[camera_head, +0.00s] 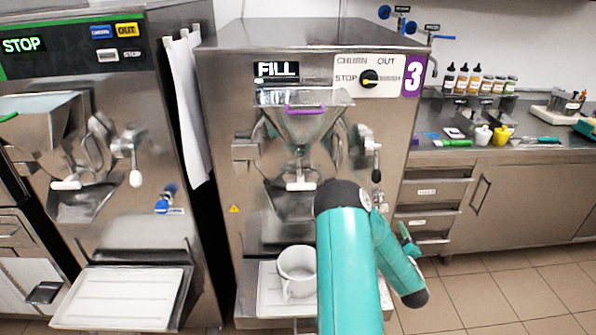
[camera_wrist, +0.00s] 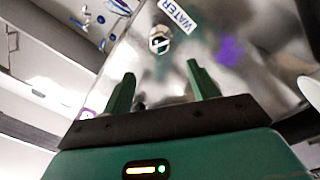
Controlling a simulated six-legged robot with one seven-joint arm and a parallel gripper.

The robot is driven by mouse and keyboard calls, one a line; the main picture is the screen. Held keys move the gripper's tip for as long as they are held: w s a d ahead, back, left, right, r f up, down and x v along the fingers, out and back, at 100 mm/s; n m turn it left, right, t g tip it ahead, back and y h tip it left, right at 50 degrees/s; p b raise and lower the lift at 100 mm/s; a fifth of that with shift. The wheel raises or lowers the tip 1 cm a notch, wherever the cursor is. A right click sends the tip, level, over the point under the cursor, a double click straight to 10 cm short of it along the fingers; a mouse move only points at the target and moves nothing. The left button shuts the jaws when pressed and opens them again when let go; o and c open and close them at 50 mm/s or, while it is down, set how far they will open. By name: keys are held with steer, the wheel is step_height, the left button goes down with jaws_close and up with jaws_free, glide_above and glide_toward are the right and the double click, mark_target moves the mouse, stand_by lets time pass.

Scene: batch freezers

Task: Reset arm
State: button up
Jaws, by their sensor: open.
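My arm (camera_head: 347,265) rises bent in front of batch freezer 3 (camera_head: 225,130) in the head view, covering part of its lower right front. In the wrist view my gripper (camera_wrist: 162,85) has its two green fingers spread apart with nothing between them. Beyond the fingers is a shiny metal surface with a "WATER" label (camera_wrist: 178,15) and a small round fitting (camera_wrist: 160,40). In the head view I cannot clearly make out the fingertips. A white container (camera_head: 297,271) stands on the shelf under freezer 3, just left of my arm.
Freezer 3's display reads FILL (camera_head: 277,70); its dial (camera_head: 369,79) is at the upper right. A second freezer (camera_head: 120,235) stands at left with an empty white tray (camera_head: 120,298). At right, a counter (camera_head: 480,150) holds bottles and cups above drawers. Tiled floor (camera_head: 500,295) is clear at lower right.

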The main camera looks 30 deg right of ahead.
steer(key=w+a+r+m+g, duration=0.3)
steer(key=w+a+r+m, duration=0.35)
steer(key=w+r, duration=0.3)
steer(key=w+a+r+g+y, duration=0.1)
steer(key=a+r+y, duration=0.1)
steer(key=a+r, duration=0.35)
steer(key=w+a+r+g+y, duration=0.1)
steer(key=a+r, duration=0.2)
steer(key=a, duration=0.6)
steer(key=s+a+r+g+y, duration=0.1)
steer(key=s+a+r+y, duration=0.2)
steer(key=a, duration=0.5)
steer(key=s+a+r+n+g+y, duration=0.1)
steer(key=s+a+r, duration=0.1)
steer(key=s+a, duration=0.45)
steer(key=s+a+r+g+y, duration=0.1)
steer(key=s+a+r+y, duration=0.15)
steer(key=a, duration=0.65)
steer(key=s+a+n+g, duration=0.1)
steer(key=s+a+g, duration=0.1)
steer(key=s+a, duration=0.4)
steer(key=s, duration=0.4)
steer(key=shift+r, duration=0.4)
stand_by(1.8)
